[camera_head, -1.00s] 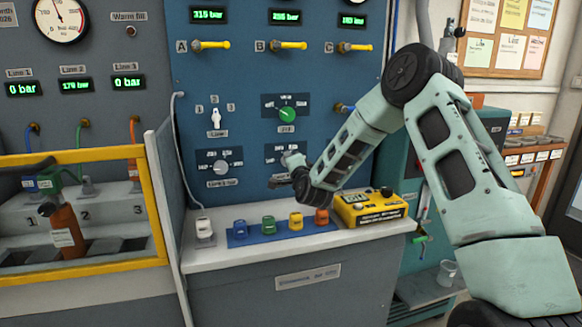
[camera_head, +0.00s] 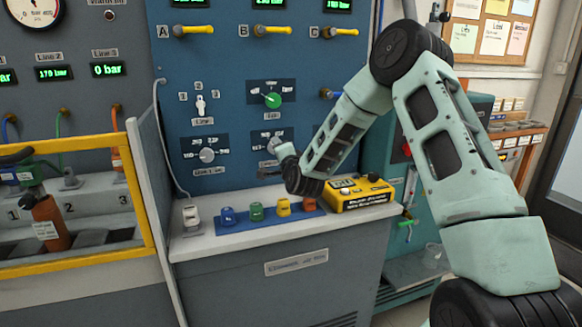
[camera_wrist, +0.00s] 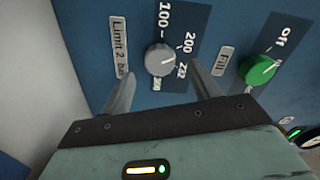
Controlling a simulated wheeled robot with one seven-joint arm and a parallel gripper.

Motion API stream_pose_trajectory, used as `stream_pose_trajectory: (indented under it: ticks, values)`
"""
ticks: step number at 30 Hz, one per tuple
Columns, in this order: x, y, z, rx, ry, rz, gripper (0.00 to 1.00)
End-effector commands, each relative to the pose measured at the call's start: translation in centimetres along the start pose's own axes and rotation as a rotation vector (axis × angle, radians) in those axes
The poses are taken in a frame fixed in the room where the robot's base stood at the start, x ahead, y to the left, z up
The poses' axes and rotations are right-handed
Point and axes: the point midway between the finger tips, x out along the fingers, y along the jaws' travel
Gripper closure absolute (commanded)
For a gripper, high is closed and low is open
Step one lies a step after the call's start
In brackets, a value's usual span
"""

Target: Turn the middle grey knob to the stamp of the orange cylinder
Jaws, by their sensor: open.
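A grey round knob (camera_wrist: 159,59) marked "Limit 2 bar", with a scale of 100, 200 and more, sits on the blue panel.
A green knob (camera_head: 272,100) marked "Fill" is above the grey knob, and beside it in the wrist view (camera_wrist: 257,70). Below, a shelf (camera_head: 190,248) bears several coloured blocks and a yellow box (camera_head: 360,194). My arm covers the panel's right part.

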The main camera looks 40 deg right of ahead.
Motion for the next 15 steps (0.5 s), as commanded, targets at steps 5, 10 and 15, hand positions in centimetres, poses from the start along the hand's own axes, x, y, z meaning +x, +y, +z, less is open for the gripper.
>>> stream_pose_trajectory:
  ticks: [5, 10, 15]
  values:
    - [-4.2, 0.1, 0.0, -0.001, -0.001, 0.001, 0.39]
    - [-8.2, 0.1, 0.1, -0.001, -0.002, 0.002, 0.39]
    - [-11.8, 0.1, 0.0, -0.002, -0.001, 0.001, 0.39]
